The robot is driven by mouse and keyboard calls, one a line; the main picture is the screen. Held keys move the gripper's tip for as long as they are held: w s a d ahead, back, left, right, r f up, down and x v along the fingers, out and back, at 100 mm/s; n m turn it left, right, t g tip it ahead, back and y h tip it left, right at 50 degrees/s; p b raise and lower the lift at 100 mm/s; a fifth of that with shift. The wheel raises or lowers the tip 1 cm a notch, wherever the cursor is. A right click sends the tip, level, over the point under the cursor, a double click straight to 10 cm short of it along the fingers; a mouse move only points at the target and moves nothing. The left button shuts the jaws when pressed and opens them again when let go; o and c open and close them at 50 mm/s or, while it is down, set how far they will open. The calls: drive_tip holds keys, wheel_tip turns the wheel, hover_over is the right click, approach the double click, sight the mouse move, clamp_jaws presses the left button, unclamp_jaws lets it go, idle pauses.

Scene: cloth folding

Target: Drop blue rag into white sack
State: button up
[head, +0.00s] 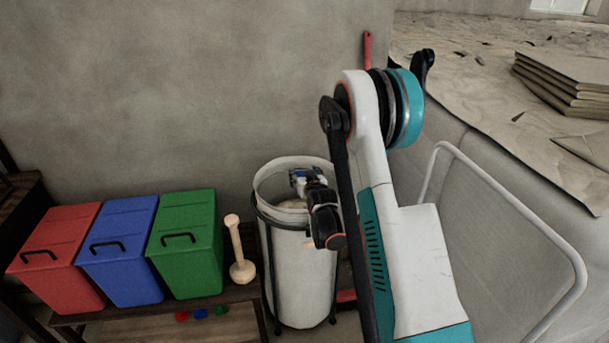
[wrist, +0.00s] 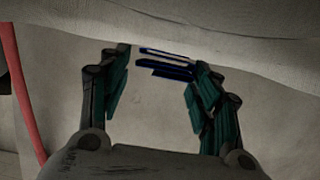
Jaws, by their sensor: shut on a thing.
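The white sack (head: 292,275) stands upright in a dark frame against the wall, its round mouth open at the top. My gripper (head: 300,180) is at the mouth of the sack, seen over its opening in the head view. It is shut on the blue rag (head: 297,172), of which only a small part shows. In the wrist view the rag (wrist: 165,62) appears as narrow dark blue bands between the fingertips of my gripper (wrist: 160,75). Pale cloth of the sack (wrist: 230,35) fills the background there. How deep the rag sits in the mouth is hard to tell.
Red (head: 55,250), blue (head: 122,245) and green (head: 187,240) lidded bins stand left of the sack on a low shelf. A wooden plunger-like tool (head: 238,250) stands between the green bin and sack. A cloth-covered surface with folded cloths (head: 565,85) lies to the right.

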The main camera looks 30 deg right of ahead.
drive_tip(key=o, duration=0.8)
drive_tip(key=v, duration=0.7)
drive_tip(key=shift+s+a, duration=0.1)
drive_tip(key=shift+s, duration=0.15)
drive_tip(key=shift+r, duration=0.1)
